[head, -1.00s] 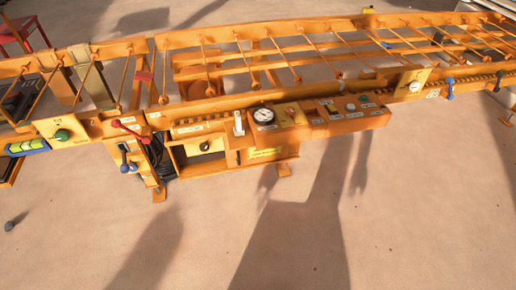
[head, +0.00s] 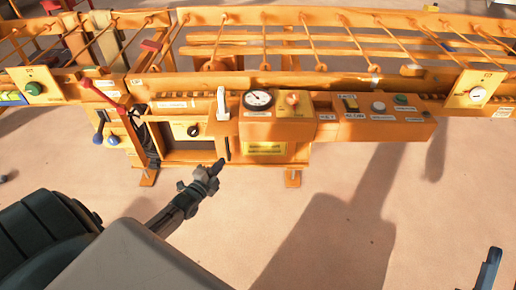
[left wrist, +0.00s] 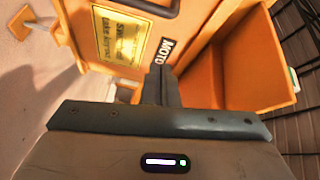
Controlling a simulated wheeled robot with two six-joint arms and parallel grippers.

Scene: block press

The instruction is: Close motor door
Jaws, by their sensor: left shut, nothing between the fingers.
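The orange motor door (left wrist: 185,18) shows in the left wrist view as a panel with a dark handle (left wrist: 152,6), a "MOTO…" label and a yellow sign (left wrist: 117,35). In the head view the yellow sign (head: 265,148) is right of an open compartment (head: 185,151), and a dark upright handle shows between them. My left gripper (head: 217,167) is shut and empty, in front of the compartment's right side. Its fingers (left wrist: 162,86) overlap the panel in the left wrist view; contact cannot be told. A dark blue part, likely my right gripper (head: 488,268), shows at the lower right.
A pressure gauge (head: 258,99) and a control box with buttons (head: 378,107) are above and right of the compartment. A red lever (head: 101,94) and blue-knobbed levers (head: 112,141) are to the left. Bare floor (head: 420,210) lies in front.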

